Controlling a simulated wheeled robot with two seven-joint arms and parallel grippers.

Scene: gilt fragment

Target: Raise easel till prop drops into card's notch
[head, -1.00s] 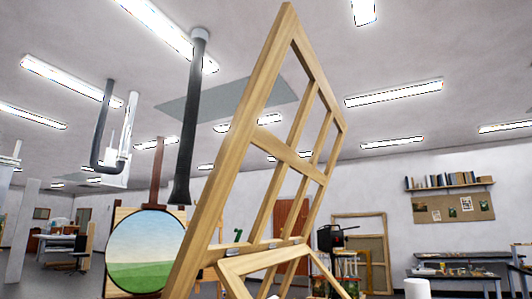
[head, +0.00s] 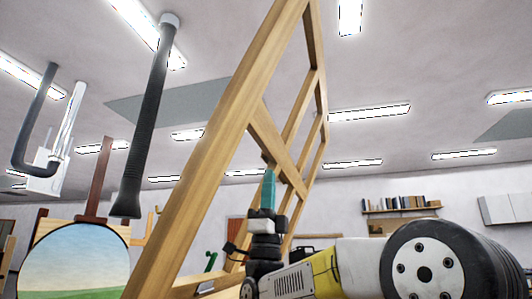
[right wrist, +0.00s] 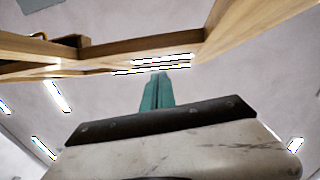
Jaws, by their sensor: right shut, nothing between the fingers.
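The easel (head: 215,130) is a tilted pale wooden frame with crossbars. It fills the middle of the head view, and its top is cut off. A wooden bar of it (right wrist: 110,50) crosses the upper part of the right wrist view. My right gripper (head: 268,178) has teal fingers, which are shut and empty, pointing up beside the easel's lower crossbar. In the right wrist view its fingertips (right wrist: 157,77) end close under the bar; I cannot tell whether they touch. The prop, the card and its notch cannot be made out. My left gripper is not in view.
A round landscape painting (head: 75,265) stands on another easel at the left. A bookshelf (head: 402,207) is on the far wall.

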